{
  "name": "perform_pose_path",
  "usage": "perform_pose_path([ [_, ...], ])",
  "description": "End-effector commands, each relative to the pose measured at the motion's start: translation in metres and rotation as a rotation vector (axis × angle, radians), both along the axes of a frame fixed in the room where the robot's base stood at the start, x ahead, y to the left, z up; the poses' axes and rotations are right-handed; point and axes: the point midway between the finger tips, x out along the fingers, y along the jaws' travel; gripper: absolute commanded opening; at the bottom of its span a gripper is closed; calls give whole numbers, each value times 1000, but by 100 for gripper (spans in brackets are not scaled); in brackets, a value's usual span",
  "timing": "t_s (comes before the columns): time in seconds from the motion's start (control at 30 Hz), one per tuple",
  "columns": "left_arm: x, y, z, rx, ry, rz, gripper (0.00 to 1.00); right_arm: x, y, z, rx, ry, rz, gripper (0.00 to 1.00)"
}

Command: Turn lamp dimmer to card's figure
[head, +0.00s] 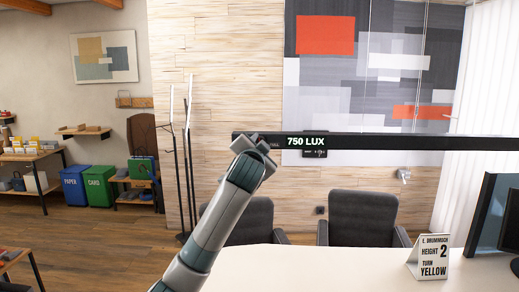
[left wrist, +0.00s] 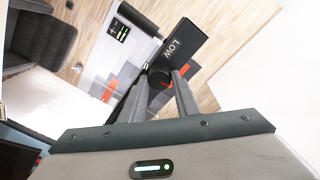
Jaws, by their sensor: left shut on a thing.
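The lamp (head: 400,142) is a long black bar across the head view, with a lit "750 LUX" readout (head: 306,142) on it. My left gripper (head: 252,143) is at the bar's left end and hides the dimmer there. In the left wrist view, my gripper's fingers (left wrist: 163,95) are closed around a dark round dimmer knob (left wrist: 158,76). The bar's end beside it is marked "LOW" (left wrist: 174,46). A white card (head: 429,257) stands on the desk, reading "E. My right gripper is out of view.
The white desk (head: 330,268) is mostly clear. A monitor (head: 487,215) stands at its right. Two dark chairs (head: 364,218) are behind it. A small dark panel (head: 314,154) shows just below the bar; its text is too small to read. A coat stand (head: 187,150) is behind my left arm.

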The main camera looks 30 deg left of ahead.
Motion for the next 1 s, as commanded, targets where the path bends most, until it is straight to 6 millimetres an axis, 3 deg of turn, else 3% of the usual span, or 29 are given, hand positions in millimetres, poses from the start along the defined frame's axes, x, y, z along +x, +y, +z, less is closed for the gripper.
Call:
perform_pose_path([
  [0.4, 0, -1, -5, -323, -195, -2, 6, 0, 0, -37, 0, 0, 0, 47],
  [1.0, 0, -1, -5, -810, -493, -2, 6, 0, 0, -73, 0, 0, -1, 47],
])
